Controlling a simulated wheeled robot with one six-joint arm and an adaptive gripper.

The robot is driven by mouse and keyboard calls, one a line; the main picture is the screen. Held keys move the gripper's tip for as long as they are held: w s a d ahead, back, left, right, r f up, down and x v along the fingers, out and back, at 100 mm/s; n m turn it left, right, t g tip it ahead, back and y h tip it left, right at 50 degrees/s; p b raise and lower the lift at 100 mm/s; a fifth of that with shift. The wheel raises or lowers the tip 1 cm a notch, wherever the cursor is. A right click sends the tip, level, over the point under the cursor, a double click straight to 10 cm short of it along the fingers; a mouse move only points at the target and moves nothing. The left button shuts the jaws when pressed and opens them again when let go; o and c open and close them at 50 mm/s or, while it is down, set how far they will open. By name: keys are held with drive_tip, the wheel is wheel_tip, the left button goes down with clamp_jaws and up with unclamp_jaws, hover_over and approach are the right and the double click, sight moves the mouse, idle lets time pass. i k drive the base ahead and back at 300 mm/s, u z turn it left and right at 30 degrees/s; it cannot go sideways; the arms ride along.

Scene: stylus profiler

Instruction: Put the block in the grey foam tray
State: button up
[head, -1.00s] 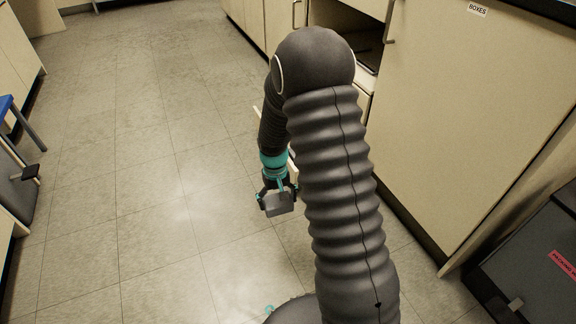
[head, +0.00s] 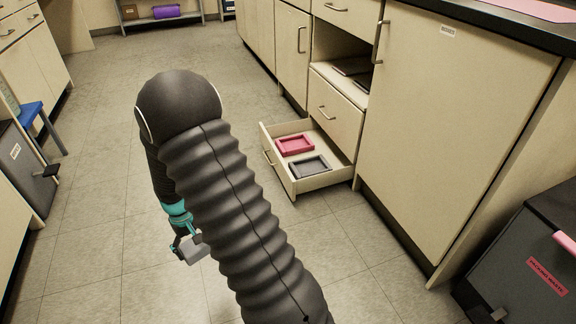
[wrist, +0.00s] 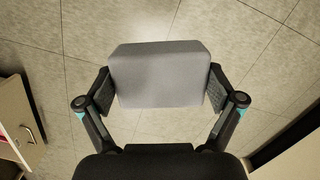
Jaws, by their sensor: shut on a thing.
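The block (wrist: 160,75) is a plain grey box. My gripper (head: 188,246) is shut on it, with a finger pad against each side in the wrist view (wrist: 160,88). The block also shows in the head view (head: 196,250), held out over the floor. The grey foam tray (head: 322,167) is a dark, shallow rectangle lying in the open bottom drawer, to the right of my gripper and farther back. Its inside looks empty.
A red tray (head: 295,144) lies beside the grey one in the pulled-out drawer (head: 322,184). Cabinets line the right side, and a dark bin (head: 530,262) stands at lower right. A blue stool (head: 32,112) is at left. The floor between is clear.

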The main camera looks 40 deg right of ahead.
sight(310, 168)
drive_tip(key=u, duration=0.1)
drive_tip(key=i, duration=1.25)
drive_tip(key=z, duration=1.15)
drive_tip(key=i, duration=0.8)
drive_tip(key=z, duration=0.85)
